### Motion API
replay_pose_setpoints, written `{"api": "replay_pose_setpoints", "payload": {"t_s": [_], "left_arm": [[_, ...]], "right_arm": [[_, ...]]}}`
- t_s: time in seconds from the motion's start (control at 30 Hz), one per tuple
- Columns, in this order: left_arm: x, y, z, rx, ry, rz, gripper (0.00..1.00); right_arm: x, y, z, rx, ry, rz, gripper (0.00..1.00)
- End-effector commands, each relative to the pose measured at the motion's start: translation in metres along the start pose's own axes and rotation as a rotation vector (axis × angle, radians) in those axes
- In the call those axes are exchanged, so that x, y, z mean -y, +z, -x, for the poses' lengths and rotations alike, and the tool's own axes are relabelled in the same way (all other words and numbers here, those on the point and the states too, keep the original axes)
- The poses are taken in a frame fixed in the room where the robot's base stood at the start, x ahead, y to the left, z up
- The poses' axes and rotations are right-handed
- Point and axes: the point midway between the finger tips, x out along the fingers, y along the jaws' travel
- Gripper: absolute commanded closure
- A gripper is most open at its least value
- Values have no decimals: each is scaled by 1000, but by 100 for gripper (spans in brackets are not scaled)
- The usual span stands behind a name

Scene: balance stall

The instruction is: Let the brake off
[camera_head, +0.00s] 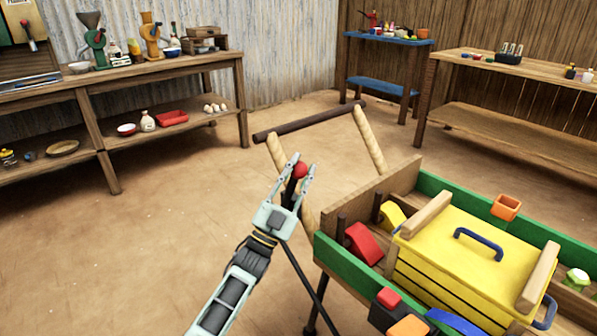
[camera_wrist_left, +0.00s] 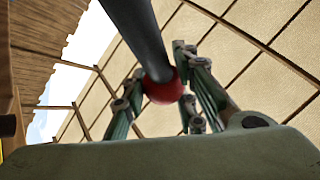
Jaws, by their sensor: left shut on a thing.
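The brake lever is a dark rod with a round red knob (camera_head: 300,171), standing beside the near left end of the cart (camera_head: 340,262). My left gripper (camera_head: 303,165) is shut on the knob, with its fingers on either side of it. In the left wrist view, the red knob (camera_wrist_left: 165,90) sits between the fingers and the dark lever shaft (camera_wrist_left: 137,30) runs up out of the picture. My gripper and hand hide part of the lever in the head view. My right gripper is not in view.
The cart's handle (camera_head: 310,122) rises behind my gripper. The cart carries a yellow box (camera_head: 465,250), a red wedge (camera_head: 363,243) and an orange block (camera_head: 507,206). Benches stand along the left wall (camera_head: 160,70) and at the back right (camera_head: 520,68). The floor at left is clear.

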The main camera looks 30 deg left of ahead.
Motion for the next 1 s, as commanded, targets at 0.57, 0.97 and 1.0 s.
{"api": "replay_pose_setpoints", "payload": {"t_s": [0.57, 0.97, 1.0], "left_arm": [[-6, 3, 4, 9, 10, 3, 56], [-4, 3, 16, 8, 7, 2, 56], [-4, 3, 23, 9, 8, 2, 56]], "right_arm": [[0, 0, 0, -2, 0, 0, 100], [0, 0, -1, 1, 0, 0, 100], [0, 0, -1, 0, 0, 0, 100]]}}
